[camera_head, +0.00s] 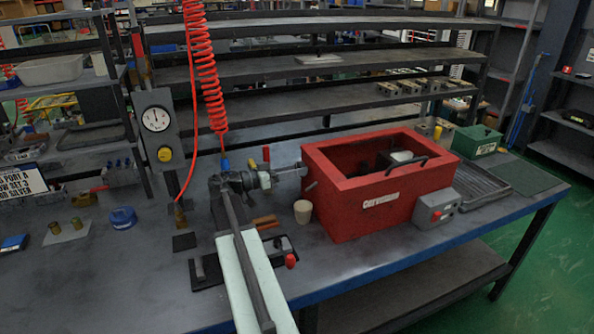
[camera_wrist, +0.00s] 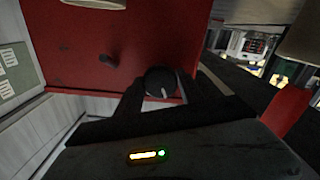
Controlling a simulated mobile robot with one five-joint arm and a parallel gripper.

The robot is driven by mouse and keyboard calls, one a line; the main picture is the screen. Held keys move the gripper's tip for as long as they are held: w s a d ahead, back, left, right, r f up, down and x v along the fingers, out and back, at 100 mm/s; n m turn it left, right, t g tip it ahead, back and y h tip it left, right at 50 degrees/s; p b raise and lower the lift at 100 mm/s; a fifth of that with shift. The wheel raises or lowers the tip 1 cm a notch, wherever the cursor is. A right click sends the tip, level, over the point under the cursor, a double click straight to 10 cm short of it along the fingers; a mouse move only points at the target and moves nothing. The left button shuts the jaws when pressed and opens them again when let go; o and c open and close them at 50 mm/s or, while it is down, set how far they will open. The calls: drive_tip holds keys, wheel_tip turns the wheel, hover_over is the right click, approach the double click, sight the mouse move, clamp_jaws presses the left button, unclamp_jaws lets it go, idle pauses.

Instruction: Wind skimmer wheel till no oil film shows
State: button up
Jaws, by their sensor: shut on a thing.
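The red tank (camera_head: 355,205) with a white label stands on the bench right of my gripper (camera_head: 298,171). In the wrist view, a round black wheel with a pale mark (camera_wrist: 162,83) sits against the tank's red wall (camera_wrist: 75,35). My gripper (camera_wrist: 160,92) is shut on this wheel, with dark fingers on both sides of it. A small dark peg (camera_wrist: 108,60) sticks out of the same wall, apart from the fingers. The tank is open on top, with a pale part (camera_head: 401,156) inside. I cannot tell whether an oil film lies inside.
A beige cup (camera_head: 303,211) stands close to the tank's left front. A grey switch box (camera_head: 436,209) with a red button is on the tank's right front. A red coiled hose (camera_head: 208,75) hangs behind my arm. A gauge (camera_head: 156,119) stands left.

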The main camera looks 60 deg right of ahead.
drive_tip(key=shift+m, duration=0.8)
drive_tip(key=o, duration=1.3)
drive_tip(key=shift+a, duration=0.1)
drive_tip(key=shift+o, duration=0.2)
drive_tip(key=v, duration=0.7)
drive_tip(key=shift+w+a, duration=0.2)
drive_tip(key=shift+a, duration=0.1)
